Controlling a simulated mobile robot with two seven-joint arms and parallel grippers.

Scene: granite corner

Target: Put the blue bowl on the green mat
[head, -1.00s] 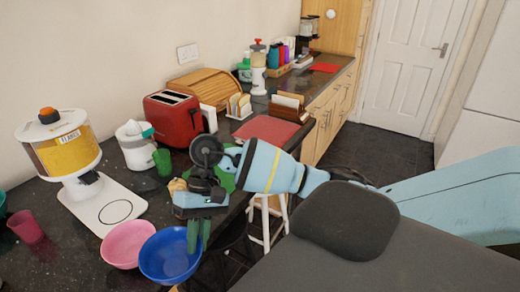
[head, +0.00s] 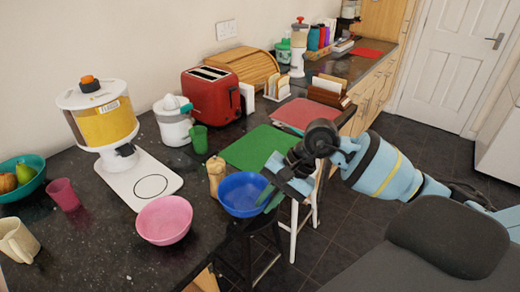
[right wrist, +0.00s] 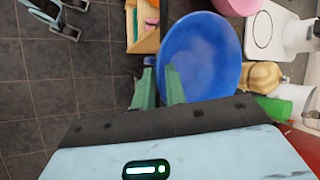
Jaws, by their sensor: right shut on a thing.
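The blue bowl (head: 242,193) is upright at the counter's front edge, right of the pink bowl. My right gripper (head: 271,197) is shut on the right side of its rim. In the right wrist view the green fingers (right wrist: 158,88) meet the rim of the blue bowl (right wrist: 203,57), which looks empty. I cannot tell for sure how far the bowl is above the counter. The green mat (head: 250,148) lies flat behind the bowl, partly hidden by my gripper, with its visible part bare. My left gripper is not in view.
A wooden pepper mill (head: 215,176) stands close to the bowl's left side. The pink bowl (head: 164,219), a green cup (head: 199,139), a white juicer (head: 173,122) and a red toaster (head: 212,95) are nearby. A red mat (head: 296,115) lies beyond the green one. A stool (head: 303,212) stands below the edge.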

